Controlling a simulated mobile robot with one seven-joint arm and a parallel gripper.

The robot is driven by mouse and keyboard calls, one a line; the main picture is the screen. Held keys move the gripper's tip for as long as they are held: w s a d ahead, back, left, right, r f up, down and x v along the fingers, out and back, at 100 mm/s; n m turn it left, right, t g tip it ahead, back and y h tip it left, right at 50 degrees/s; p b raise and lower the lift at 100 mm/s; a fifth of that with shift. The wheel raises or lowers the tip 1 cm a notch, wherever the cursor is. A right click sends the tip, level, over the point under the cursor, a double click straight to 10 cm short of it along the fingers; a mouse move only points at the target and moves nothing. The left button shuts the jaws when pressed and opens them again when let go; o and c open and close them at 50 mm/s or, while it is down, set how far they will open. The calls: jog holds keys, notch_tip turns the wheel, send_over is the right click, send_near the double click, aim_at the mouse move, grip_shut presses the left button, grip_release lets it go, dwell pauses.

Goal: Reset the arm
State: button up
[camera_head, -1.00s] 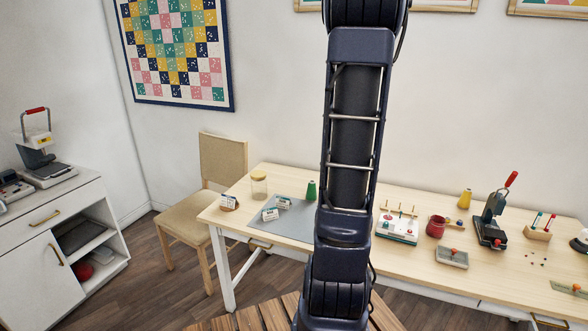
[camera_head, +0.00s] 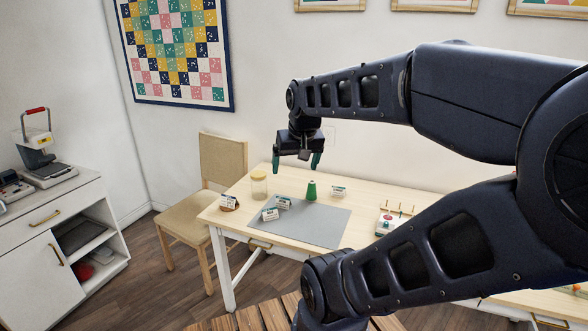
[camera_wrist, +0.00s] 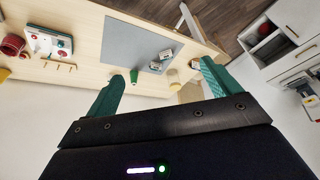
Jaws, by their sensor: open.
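My arm (camera_head: 465,95) is bent and reaches in from the right side of the head view. My gripper (camera_head: 297,163) hangs from its end, above the back edge of the wooden table (camera_head: 365,207). Its two green fingers are apart with nothing between them. The wrist view also shows the open gripper (camera_wrist: 162,73), with the table upside down beyond the fingers. No finger touches anything.
A chair (camera_head: 222,160) and white cabinet (camera_head: 35,260) stand left. My arm hides the table's right part.

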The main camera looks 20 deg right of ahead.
jog(key=shift+s+a+f+n, duration=0.25)
jog(key=shift+s+a+n, duration=0.4)
jog(key=shift+s, duration=0.2)
dwell(0.8)
